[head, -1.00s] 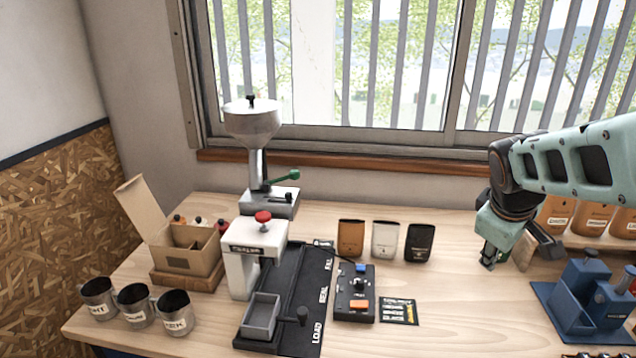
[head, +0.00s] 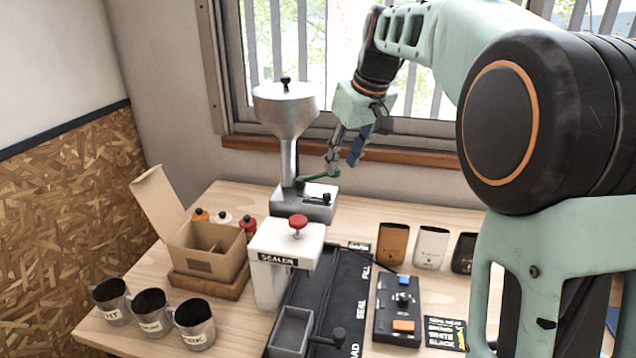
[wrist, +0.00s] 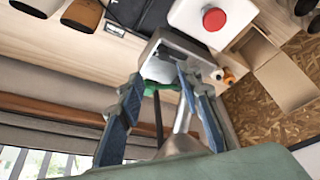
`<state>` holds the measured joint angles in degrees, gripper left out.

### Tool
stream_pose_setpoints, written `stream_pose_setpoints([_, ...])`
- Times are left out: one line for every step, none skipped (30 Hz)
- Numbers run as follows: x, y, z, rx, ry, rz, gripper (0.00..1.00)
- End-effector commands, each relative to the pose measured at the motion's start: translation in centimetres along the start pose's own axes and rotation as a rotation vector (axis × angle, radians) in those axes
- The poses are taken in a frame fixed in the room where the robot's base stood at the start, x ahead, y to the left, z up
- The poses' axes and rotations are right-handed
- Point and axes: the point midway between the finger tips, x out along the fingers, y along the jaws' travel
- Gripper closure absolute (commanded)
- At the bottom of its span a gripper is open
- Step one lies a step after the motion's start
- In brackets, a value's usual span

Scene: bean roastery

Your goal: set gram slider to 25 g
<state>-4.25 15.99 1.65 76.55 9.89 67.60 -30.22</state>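The metal doser (head: 288,120) with its funnel hopper stands at the back of the table. A small black knob (head: 327,199) on its grey base (head: 290,203) looks like the gram slider; its setting is too small to read. A green-handled lever (head: 322,176) sticks out just above the base. My gripper (head: 341,165) is above the base, beside the doser column and close to the lever; I cannot tell whether it touches the lever. In the wrist view its two fingers (wrist: 160,75) are spread and empty, with the doser base (wrist: 178,42) beyond them. The slider's marks are not visible there.
The white sealer (head: 270,250) with a red knob (head: 298,222) stands in front of the doser. An open cardboard box (head: 205,262) is left of it. A black control box (head: 385,315) and several pouches (head: 391,243) are to the right. Labelled metal cups (head: 152,314) stand front left.

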Motion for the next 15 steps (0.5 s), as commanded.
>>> stream_pose_setpoints([0.1,-0.2,-0.2,0.002,0.003,-0.01,0.67])
stream_pose_setpoints([0.2,-0.4,-0.3,0.002,0.004,-0.014,0.67])
stream_pose_setpoints([0.4,-0.5,-0.4,0.002,0.004,-0.017,0.67])
stream_pose_setpoints([0.7,-0.5,-0.4,0.002,0.003,-0.018,0.67])
stream_pose_setpoints([1.0,-0.5,-0.4,0.001,0.003,-0.019,0.67])
stream_pose_setpoints([1.6,-0.6,-0.4,0.001,0.002,-0.018,0.67])
stream_pose_setpoints([2.0,-0.6,-0.3,0.001,0.002,-0.018,0.67])
stream_pose_setpoints([2.6,-0.6,-0.3,0.001,0.001,-0.018,0.67])
stream_pose_setpoints([3.4,-0.6,-0.3,0.001,0.001,-0.018,0.67])
stream_pose_setpoints([4.0,-0.6,-0.3,0.001,0.0,-0.018,0.67])
stream_pose_setpoints([4.5,-0.6,-0.3,0.001,0.001,-0.018,0.67])
stream_pose_setpoints([5.3,-0.6,-0.3,0.001,0.0,-0.018,0.67])
stream_pose_setpoints([5.9,-0.6,-0.3,0.001,0.001,-0.017,0.67])
stream_pose_setpoints([6.5,-0.6,-0.3,0.001,0.0,-0.018,0.67])
stream_pose_setpoints([7.2,-0.6,-0.3,0.0,0.001,-0.017,0.67])
